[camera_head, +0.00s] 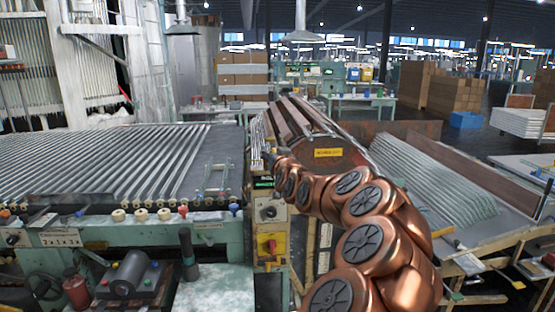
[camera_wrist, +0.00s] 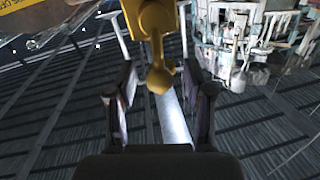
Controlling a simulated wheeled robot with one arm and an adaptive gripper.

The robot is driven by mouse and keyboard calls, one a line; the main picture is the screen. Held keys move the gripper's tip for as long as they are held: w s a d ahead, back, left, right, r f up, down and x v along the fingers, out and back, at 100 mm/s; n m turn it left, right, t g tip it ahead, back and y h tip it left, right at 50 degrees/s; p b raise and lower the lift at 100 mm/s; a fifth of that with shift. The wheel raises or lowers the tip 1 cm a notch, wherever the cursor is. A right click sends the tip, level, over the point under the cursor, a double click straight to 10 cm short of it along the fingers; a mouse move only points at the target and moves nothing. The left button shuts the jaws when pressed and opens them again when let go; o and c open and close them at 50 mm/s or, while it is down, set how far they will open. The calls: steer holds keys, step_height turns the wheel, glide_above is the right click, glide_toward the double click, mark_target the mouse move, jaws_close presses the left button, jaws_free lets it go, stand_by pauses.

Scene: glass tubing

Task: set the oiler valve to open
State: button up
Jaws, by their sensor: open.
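In the wrist view, a yellow lever with a rounded knob (camera_wrist: 158,78) hangs down from the top edge; it looks like the handle of the oiler valve. My gripper (camera_wrist: 160,92) is open, with one dark finger on each side of the knob. Gaps show between the knob and both fingers, and I cannot tell how deep the knob sits between them. A pale metal bar shows below the knob. In the head view I cannot make out the valve or my fingers; the end of my arm is small beside the machine's control post.
The control post carries a yellow switch plate with a red knob (camera_head: 270,246). A bed of glass tubes (camera_head: 110,160) lies left, and a sloped rack of tubes (camera_head: 440,190) lies right. A brown bin with a yellow label (camera_head: 328,152) stands behind my arm.

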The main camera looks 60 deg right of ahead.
steer(key=v, duration=1.1)
steer(key=shift+s+a, duration=0.2)
steer(key=shift+a, duration=0.15)
steer(key=shift+r, duration=0.1)
